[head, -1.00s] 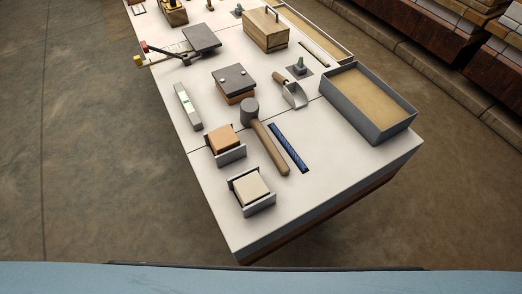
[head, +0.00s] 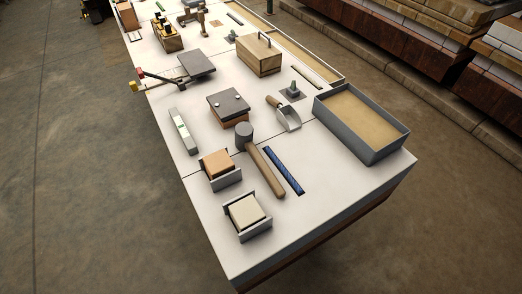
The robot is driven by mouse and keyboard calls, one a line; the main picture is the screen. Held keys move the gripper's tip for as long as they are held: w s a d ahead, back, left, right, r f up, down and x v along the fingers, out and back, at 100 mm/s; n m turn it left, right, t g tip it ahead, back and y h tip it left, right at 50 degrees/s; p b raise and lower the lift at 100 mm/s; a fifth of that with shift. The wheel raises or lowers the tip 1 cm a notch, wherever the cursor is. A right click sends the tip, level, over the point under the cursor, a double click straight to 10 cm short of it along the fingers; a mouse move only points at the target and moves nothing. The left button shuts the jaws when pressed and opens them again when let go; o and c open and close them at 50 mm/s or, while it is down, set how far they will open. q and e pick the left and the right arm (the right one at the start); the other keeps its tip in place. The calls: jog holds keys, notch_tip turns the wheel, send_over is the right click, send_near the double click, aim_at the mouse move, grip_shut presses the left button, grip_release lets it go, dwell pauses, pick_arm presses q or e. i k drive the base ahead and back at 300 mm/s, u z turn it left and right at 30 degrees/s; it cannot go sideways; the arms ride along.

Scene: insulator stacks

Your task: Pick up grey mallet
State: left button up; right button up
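The grey mallet (head: 263,165) lies on the white table (head: 305,215). Its grey cylindrical head (head: 244,134) is at the far end and its brown wooden handle (head: 268,172) runs toward the near right. Nothing covers it. Neither of my grippers shows in the head view.
A blue strip (head: 284,170) lies just right of the handle. Left of it stand an orange block (head: 217,163) and a cream block (head: 246,210) in grey holders. A sand-filled tray (head: 318,108) is at the right, a metal scoop (head: 288,118) beyond. The near right tabletop is clear.

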aim_at(244, 132)
jog(key=z, duration=1.35)
jog(key=k, duration=1.25)
jog(key=u, duration=0.15)
